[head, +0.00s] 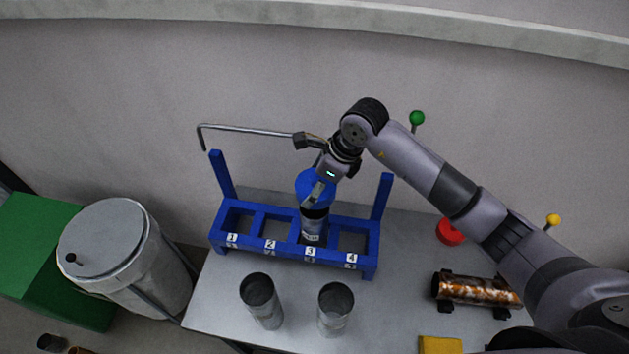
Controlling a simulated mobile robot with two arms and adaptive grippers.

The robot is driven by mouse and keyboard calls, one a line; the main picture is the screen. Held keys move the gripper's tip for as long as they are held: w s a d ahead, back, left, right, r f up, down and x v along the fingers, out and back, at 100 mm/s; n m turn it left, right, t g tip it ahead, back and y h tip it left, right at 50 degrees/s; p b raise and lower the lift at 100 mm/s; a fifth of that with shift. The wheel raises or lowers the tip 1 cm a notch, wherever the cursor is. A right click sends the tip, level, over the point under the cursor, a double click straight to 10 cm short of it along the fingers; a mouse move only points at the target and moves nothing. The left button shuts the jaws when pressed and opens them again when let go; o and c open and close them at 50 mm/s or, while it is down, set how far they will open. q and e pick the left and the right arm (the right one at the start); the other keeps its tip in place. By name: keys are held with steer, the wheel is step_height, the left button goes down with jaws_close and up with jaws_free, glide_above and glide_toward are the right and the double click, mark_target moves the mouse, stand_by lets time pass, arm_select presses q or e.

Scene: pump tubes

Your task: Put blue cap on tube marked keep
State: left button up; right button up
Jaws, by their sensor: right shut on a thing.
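My right gripper (318,190) is shut on the blue cap (308,182). It holds the cap over a dark metal tube (315,222) standing in slot 3 of the blue rack (228,250). The cap looks slightly tilted; whether it touches the tube's rim cannot be told. The tube has a pale label, too small to read. Two open grey tubes stand in front of the rack, a left one (263,305) and a right one (334,312). A rusty tube (475,290) lies on its side at the right. My left gripper is not in view.
The rack's slots 1, 2 and 4 look empty. A red round thing (449,232) and a yellow block (440,345) are on the grey table (215,302). Green (416,118) and yellow (553,220) knobs stand behind. A lidded metal bin (130,265) stands left.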

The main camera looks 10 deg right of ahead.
steer(key=shift+d+b+x, duration=0.25)
steer(key=shift+b+x, duration=0.3)
steer(key=shift+x, duration=0.65)
step_height(320, 180, down, 2)
steer(key=shift+f+b, duration=0.1)
steer(key=shift+b, duration=0.5)
steer(key=shift+s+f, duration=0.1)
steer(key=shift+f, duration=0.15)
step_height(320, 180, down, 3)
steer(key=b, duration=0.3)
steer(key=shift+f, duration=0.25)
steer(key=shift+f+b, duration=0.35)
steer(key=shift+b, duration=0.25)
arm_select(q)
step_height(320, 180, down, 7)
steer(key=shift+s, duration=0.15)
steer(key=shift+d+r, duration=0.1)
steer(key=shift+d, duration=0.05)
arm_select(e)
steer(key=o, duration=1)
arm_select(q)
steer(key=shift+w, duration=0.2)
